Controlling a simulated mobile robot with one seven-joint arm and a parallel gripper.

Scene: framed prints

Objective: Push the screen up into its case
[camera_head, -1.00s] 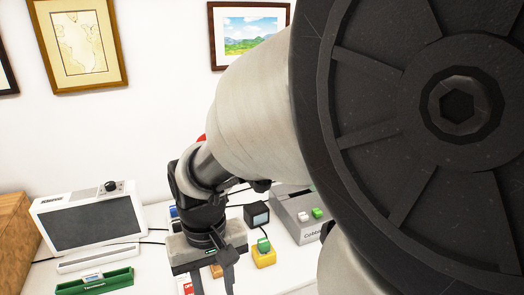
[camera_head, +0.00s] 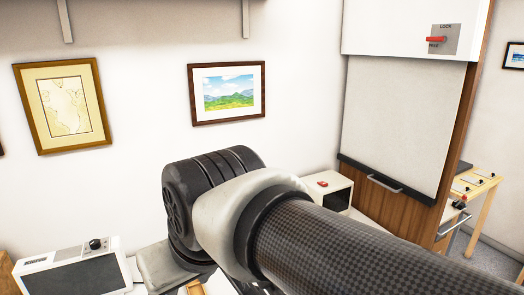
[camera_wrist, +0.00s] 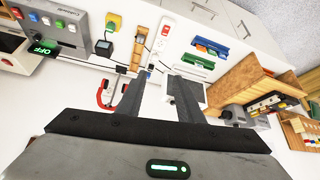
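The pale grey screen (camera_head: 400,130) hangs down below a white case (camera_head: 400,28) at the right of the head view. A dark bar (camera_head: 360,172) with a grey handle (camera_head: 384,184) runs along its bottom edge. A red lever (camera_head: 437,39) on the case lies sideways near the FREE mark, below LOCK. My gripper (camera_wrist: 157,98) is open and empty in the wrist view, its fingers apart over the white tabletop. In the head view my arm hides the gripper. I cannot make out the screen in the wrist view.
Framed prints (camera_head: 227,92) hang on the wall. A white monitor-like box (camera_head: 75,270) stands at lower left. Another white box with a red button (camera_head: 323,184) stands left of the screen's wooden cabinet (camera_head: 395,205). A wooden stand (camera_head: 470,205) is at far right.

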